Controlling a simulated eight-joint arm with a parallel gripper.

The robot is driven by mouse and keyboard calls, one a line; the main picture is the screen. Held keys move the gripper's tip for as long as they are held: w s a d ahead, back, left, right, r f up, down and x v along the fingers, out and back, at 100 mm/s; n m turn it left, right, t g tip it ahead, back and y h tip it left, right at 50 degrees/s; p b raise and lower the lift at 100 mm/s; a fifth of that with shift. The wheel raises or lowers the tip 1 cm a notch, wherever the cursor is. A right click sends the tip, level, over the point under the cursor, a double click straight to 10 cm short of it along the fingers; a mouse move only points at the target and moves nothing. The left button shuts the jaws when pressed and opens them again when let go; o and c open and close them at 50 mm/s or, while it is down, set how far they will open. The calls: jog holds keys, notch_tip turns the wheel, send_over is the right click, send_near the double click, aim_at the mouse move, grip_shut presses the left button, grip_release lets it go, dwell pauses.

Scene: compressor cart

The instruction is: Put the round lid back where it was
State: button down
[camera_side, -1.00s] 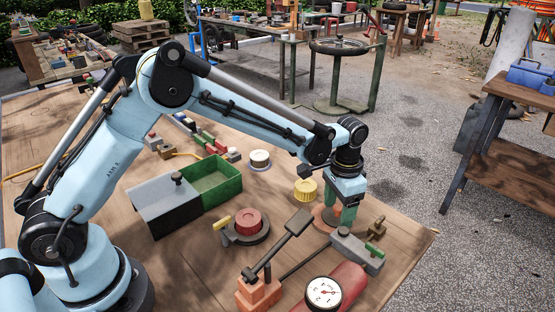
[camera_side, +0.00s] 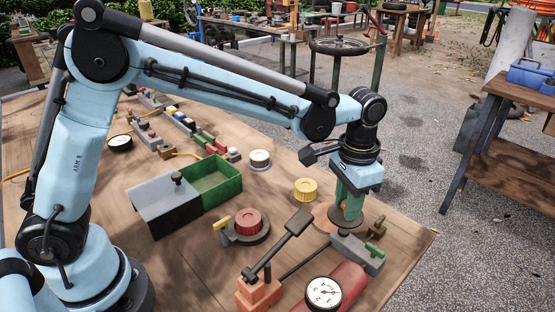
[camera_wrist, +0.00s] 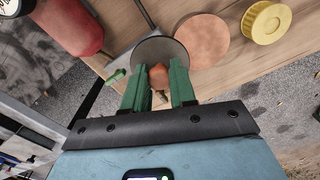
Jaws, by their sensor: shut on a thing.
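My gripper (camera_side: 346,207) points down near the right edge of the wooden table (camera_side: 190,262). Its green fingers (camera_wrist: 158,82) are shut on the orange-brown knob (camera_wrist: 158,75) of a round dark grey lid (camera_wrist: 156,48). In the side view the lid (camera_side: 344,222) shows as a dark disc under the fingertips. A flat copper-coloured disc (camera_wrist: 208,38) is beside the lid, partly overlapped by it in the wrist view. The disc (camera_side: 322,216) also shows left of the lid in the side view. I cannot tell the lid's exact height above the table.
A yellow ribbed cap (camera_side: 305,190) stands left of the gripper. A green open box (camera_side: 215,182) and a red knob (camera_side: 247,222) are further left.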

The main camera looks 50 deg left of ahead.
jog(key=s+d+r, duration=0.1)
jog(key=s+r, duration=0.1)
jog(key=r, duration=0.5)
jog(key=s+d+r, duration=0.2)
jog(key=s+r, duration=0.1)
jog(key=r, duration=0.3)
jog(key=s+a, duration=0.9)
jog(key=s, duration=0.5)
jog(key=w+a+f, duration=0.2)
jog(key=a+f, duration=0.1)
jog(key=f, duration=0.1)
jog(key=w+a+f, duration=0.2)
jog(key=a+f, duration=0.1)
jog(key=f, duration=0.1)
jog(key=w+a+f, duration=0.2)
jog(key=a+f, duration=0.1)
jog(key=f, duration=0.1)
jog(key=shift+w+a+f, duration=0.2)
jog(key=shift+w, duration=0.15)
jog(key=shift+w+a+f, duration=0.1)
jog(key=shift+f, duration=1.95)
